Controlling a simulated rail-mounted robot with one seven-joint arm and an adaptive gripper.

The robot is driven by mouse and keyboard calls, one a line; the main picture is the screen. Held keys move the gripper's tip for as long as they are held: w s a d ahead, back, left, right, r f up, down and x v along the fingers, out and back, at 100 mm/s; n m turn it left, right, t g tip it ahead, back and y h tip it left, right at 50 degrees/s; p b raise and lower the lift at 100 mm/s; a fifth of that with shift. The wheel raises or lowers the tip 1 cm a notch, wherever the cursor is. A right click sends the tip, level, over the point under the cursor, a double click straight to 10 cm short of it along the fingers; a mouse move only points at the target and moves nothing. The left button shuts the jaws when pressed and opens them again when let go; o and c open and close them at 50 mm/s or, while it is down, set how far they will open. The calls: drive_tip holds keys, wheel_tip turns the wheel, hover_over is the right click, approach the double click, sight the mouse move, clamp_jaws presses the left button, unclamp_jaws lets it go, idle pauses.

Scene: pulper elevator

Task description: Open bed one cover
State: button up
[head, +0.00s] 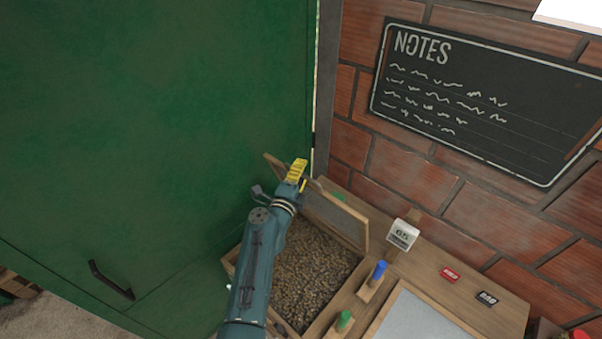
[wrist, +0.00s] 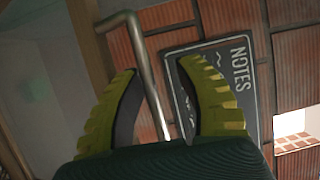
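The cover (head: 335,218) of the left bed is a grey panel in a wooden frame. It stands tilted up at the back of the bed (head: 305,270), which shows brown grains inside. My gripper (head: 298,172) is at the raised cover's upper edge, with yellow fingers. In the wrist view my gripper (wrist: 160,68) has its fingers apart. A bent metal handle (wrist: 148,75) passes between them, closer to the left finger, with a gap to the right one. Wooden framing (wrist: 92,45) shows beside the handle. My arm hides part of the bed and cover.
A second bed's grey cover (head: 415,322) lies flat at the right. A blue peg (head: 379,271), a green peg (head: 344,320) and a small display (head: 402,234) stand nearby. A green wall panel (head: 150,120) is at the left; a notes board (head: 480,95) hangs on the brick wall.

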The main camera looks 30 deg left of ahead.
drive_tip(key=shift+s+f, duration=0.1)
drive_tip(key=shift+f, duration=0.25)
drive_tip(key=shift+s, duration=0.1)
drive_tip(key=v, duration=1.1)
drive_tip(key=shift+s, duration=0.35)
drive_tip(key=shift+d+r, duration=0.1)
drive_tip(key=shift+d, duration=0.05)
